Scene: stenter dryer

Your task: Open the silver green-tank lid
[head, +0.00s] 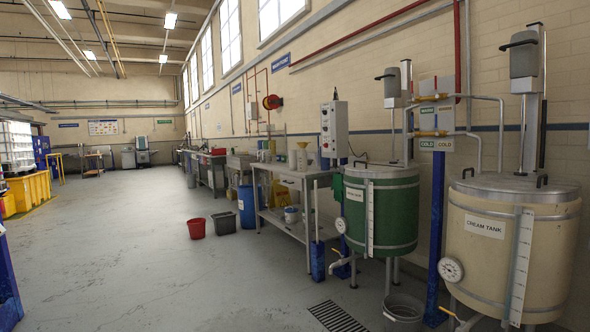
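The green tank (400,215) stands right of the middle, against the right wall, on thin legs. Its silver lid (380,172) lies flat on top and looks shut, with a small dark handle (361,163) at its front edge. A white level scale and a round dial (341,225) sit on the tank's front. A mixer motor (392,82) on a post stands above and behind the lid. My gripper is not in view.
A cream tank (475,258) labelled "CREAM TANK" stands nearer at the right, with a blue post (437,225) between the tanks. A grey bucket (403,308) and a floor drain (336,316) lie in front. A workbench (296,226) stands beyond.

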